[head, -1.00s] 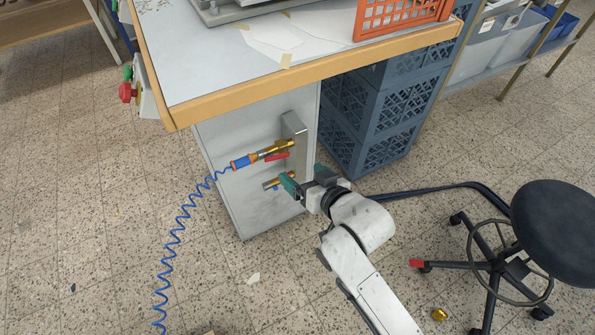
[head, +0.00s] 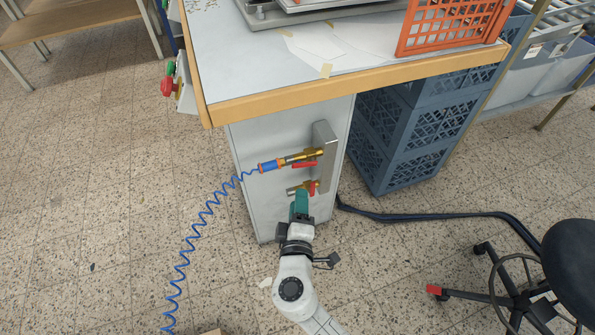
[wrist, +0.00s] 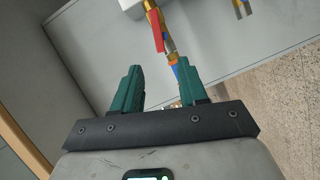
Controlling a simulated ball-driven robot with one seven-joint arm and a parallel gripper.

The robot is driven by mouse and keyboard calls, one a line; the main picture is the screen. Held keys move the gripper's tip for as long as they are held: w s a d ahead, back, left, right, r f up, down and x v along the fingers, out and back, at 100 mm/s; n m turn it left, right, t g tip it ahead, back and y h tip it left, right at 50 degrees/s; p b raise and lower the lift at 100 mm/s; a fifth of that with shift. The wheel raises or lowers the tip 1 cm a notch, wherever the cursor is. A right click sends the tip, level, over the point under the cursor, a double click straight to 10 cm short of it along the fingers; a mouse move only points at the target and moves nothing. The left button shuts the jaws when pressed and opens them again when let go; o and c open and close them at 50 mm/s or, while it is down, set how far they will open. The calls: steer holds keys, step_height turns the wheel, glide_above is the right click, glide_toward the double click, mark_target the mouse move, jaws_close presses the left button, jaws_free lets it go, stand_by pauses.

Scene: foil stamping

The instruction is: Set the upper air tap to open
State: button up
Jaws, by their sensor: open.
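The upper air tap (head: 310,154) is brass and juts left from a grey metal block on the cabinet side. Its red lever (head: 304,165) lies roughly along the tap body, just below it. The lever also shows in the wrist view (wrist: 158,32). A blue coupling (head: 268,166) with an orange band joins the tap to a coiled hose. The lower tap (head: 296,190) is brass, with a red lever (head: 312,187) standing more crosswise. My gripper (head: 301,195) has green fingers, open and empty. It is in front of the lower tap, partly covering it, and below the upper tap.
The table's wooden edge (head: 370,99) overhangs the taps. Blue crates (head: 405,150) stand right of the cabinet (head: 255,200). The coiled blue hose (head: 205,218) hangs to the left. A black stool (head: 568,260) stands at the right. Floor left of the hose is clear.

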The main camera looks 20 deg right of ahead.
mark_target(298, 167)
steer(key=x, duration=1)
steer(key=shift+w+a+r, duration=0.1)
steer(key=shift+w+a, duration=0.05)
steer(key=shift+w, duration=0.2)
steer(key=shift+c, duration=0.3)
jaws_close()
